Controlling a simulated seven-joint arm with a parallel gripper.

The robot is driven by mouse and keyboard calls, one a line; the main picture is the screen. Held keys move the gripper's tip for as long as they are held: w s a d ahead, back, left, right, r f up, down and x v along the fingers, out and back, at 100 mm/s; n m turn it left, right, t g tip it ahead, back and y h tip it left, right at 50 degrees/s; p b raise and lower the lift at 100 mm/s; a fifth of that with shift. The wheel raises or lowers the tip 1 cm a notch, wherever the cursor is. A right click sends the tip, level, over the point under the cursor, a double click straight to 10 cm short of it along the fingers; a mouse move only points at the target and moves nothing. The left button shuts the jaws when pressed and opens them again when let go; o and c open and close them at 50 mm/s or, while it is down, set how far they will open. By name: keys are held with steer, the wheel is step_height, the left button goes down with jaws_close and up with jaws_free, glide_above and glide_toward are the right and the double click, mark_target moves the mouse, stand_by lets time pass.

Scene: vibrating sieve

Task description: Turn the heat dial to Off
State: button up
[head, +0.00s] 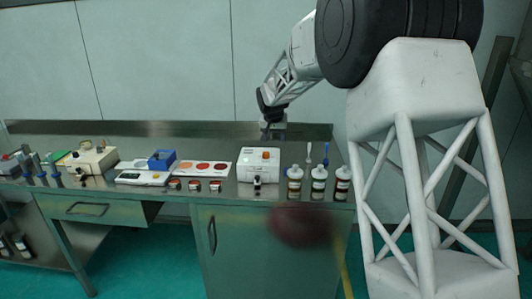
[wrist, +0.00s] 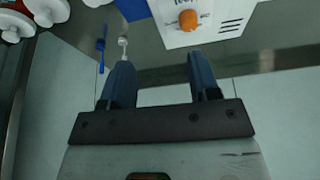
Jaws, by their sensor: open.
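An orange round dial (wrist: 188,20) sits on the face of a white box-shaped device (wrist: 226,12), with small printed marks around it too small to read. In the head view this device (head: 258,172) stands on the bench, with a small orange knob (head: 266,155) on it. My gripper (wrist: 160,62) is open and empty. Its two dark blue fingers are apart from the dial, which lies beyond the fingertips, nearer the right finger in the wrist view. In the head view my gripper (head: 272,118) is above and behind the device, its fingers hard to make out.
Several bottles with white caps (head: 319,182) stand right of the device, with a blue tool (head: 326,154) behind them. A white tray with reddish discs (head: 204,167), small jars (head: 194,185) and a scale (head: 141,177) are to its left. The bench behind the device is clear.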

glide_toward(266, 153)
steer(key=shift+x, duration=0.8)
steer(key=shift+w, duration=0.2)
steer(key=shift+x, duration=3.8)
steer(key=c, duration=0.9)
